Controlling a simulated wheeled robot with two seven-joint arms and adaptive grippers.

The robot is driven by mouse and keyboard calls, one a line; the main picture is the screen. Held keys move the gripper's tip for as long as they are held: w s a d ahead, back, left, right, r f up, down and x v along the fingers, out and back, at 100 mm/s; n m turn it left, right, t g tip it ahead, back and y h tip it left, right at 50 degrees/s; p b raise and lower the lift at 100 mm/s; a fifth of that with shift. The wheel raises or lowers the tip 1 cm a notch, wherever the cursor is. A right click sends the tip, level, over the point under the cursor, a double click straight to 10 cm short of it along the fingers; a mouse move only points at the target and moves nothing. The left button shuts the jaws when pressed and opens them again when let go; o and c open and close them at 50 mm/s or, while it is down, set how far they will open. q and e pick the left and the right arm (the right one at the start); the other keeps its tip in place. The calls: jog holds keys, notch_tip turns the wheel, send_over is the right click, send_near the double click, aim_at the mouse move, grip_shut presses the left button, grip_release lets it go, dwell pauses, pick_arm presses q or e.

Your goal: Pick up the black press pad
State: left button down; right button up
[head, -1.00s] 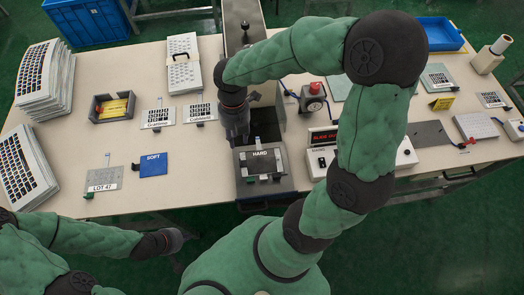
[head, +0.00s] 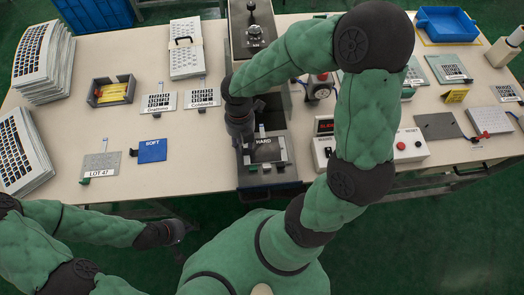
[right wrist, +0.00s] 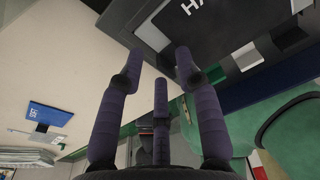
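The black press pad (head: 272,143), labelled HARD, lies in the dark press bed at the table's front edge. In the right wrist view the black pad (right wrist: 172,17) fills part of the top right, with part of its label cut off. My right gripper (head: 243,142) hangs at the pad's left edge in the head view. In the right wrist view my right gripper (right wrist: 158,62) has its fingers spread with nothing between them. I cannot tell whether they touch the pad. My left gripper (head: 180,233) is low, in front of the table; its fingers are too small to judge.
A blue SOFT pad (head: 152,150) and a grey LOT 47 plate (head: 101,165) lie to the left. The press column (head: 251,30) stands behind the pad. A white control box (head: 408,146) with a red button is to the right.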

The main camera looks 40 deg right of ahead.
jog(key=shift+f, duration=0.4)
grip_shut()
jog(key=shift+r, duration=0.1)
